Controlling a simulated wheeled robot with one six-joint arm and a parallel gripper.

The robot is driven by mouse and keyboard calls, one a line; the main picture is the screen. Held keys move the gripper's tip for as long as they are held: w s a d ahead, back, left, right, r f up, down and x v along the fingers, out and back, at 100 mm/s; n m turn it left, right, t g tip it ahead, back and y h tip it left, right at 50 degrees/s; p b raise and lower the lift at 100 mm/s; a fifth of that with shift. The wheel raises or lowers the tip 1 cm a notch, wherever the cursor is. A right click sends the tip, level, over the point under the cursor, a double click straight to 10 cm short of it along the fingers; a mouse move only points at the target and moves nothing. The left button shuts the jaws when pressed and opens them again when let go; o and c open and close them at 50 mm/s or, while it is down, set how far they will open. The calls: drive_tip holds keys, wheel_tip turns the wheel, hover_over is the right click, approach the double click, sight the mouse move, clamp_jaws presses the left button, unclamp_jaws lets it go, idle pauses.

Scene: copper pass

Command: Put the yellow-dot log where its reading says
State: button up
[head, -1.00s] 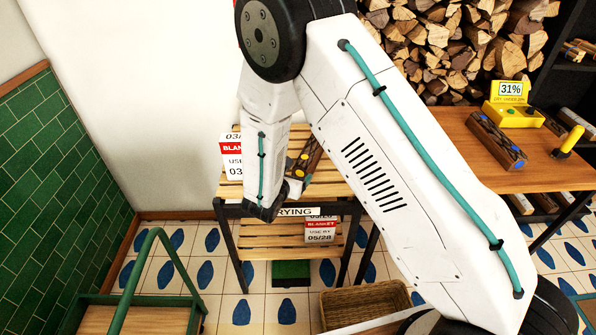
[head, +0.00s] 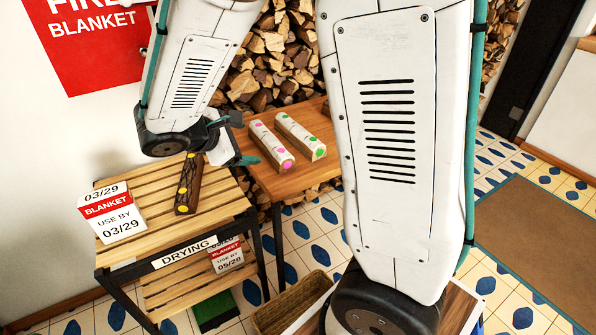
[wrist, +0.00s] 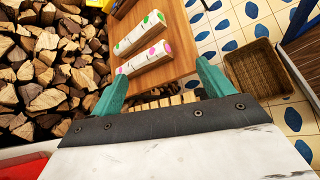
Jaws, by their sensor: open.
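The yellow-dot log (head: 188,184), dark brown with yellow dots, lies on the slatted top shelf of the rack labelled DRYING (head: 112,190). My gripper (head: 246,139) is open and empty, up and to the right of the log in the head view, apart from it. In the wrist view, my gripper's teal fingers (wrist: 160,88) are spread with nothing between them, and the log does not show there. The moisture meter's reading is not visible now; a second ago its display read 31%.
A blanket box (head: 113,213) stands left of the log; another (head: 227,256) sits on the lower shelf. White logs with pink (head: 270,146) and green dots (head: 300,136) lie on the wooden table (head: 262,176). A wicker basket (head: 290,305) is on the floor. Stacked firewood (wrist: 40,75) stands behind.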

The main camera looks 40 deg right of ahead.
drive_tip(key=s+d+r+m+g+y, duration=0.1)
drive_tip(key=s+r+m+y, duration=0.1)
drive_tip(key=s+r+m, duration=0.3)
drive_tip(key=s+d+m+g+y, duration=0.1)
drive_tip(key=s+m+y, duration=0.1)
drive_tip(key=s, duration=0.6)
drive_tip(key=s+a+r+m+y, duration=0.1)
drive_tip(key=s+a+m+y, duration=0.1)
drive_tip(key=s, duration=0.3)
drive_tip(key=s+a+r+m+t+y, duration=0.1)
drive_tip(key=s+a+r+m+y, duration=0.1)
drive_tip(key=s+a+m+y, duration=0.1)
drive_tip(key=s+a+y, duration=0.1)
drive_tip(key=s, duration=0.1)
drive_tip(key=shift+s+a+m+y, duration=0.3)
drive_tip(key=shift+s+y, duration=0.05)
drive_tip(key=shift+y, duration=0.05)
